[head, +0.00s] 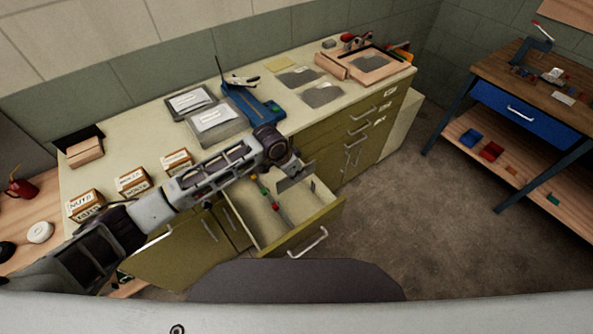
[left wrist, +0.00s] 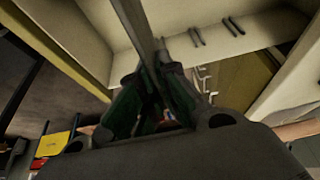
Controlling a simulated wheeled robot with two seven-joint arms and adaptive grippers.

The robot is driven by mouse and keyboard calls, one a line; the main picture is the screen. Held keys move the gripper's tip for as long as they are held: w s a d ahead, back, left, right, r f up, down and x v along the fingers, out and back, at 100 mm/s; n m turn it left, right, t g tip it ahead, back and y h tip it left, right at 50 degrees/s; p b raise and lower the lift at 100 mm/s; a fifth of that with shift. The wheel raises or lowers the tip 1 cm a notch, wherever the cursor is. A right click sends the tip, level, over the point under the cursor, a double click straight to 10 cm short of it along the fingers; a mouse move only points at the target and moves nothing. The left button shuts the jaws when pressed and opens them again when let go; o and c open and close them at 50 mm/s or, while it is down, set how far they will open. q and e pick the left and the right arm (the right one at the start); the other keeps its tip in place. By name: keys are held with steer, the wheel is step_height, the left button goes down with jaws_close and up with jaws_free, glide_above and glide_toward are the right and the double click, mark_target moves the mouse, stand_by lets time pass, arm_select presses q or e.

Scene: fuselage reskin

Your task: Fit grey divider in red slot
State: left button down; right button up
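My left gripper (head: 291,168) is above the open drawer (head: 323,228) and shut on a thin grey plate, the grey divider (head: 297,179). In the left wrist view the divider (left wrist: 142,32) shows nearly edge-on between the dark green finger pads of the gripper (left wrist: 155,100). The divider looks raised above the drawer floor; its lower edge is hard to make out. A small red mark (head: 275,206) and green marks (head: 264,190) show inside the drawer; which slot the red mark belongs to is too small to tell. My right gripper is not in view.
Pairs of short dark slot ribs (left wrist: 232,26) line the pale drawer wall in the left wrist view. The counter (head: 150,130) behind carries small labelled boxes (head: 132,181), a blue tool (head: 250,103) and a wooden tray (head: 365,63). Floor to the right is clear.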

arm_select(q)
steer(key=shift+f+b, duration=0.9)
steer(key=shift+f, duration=1.85)
steer(key=shift+p, duration=1.3)
stand_by(0.5)
steer(key=shift+f+b, duration=1.05)
steer(key=shift+f, duration=1.25)
stand_by(1.2)
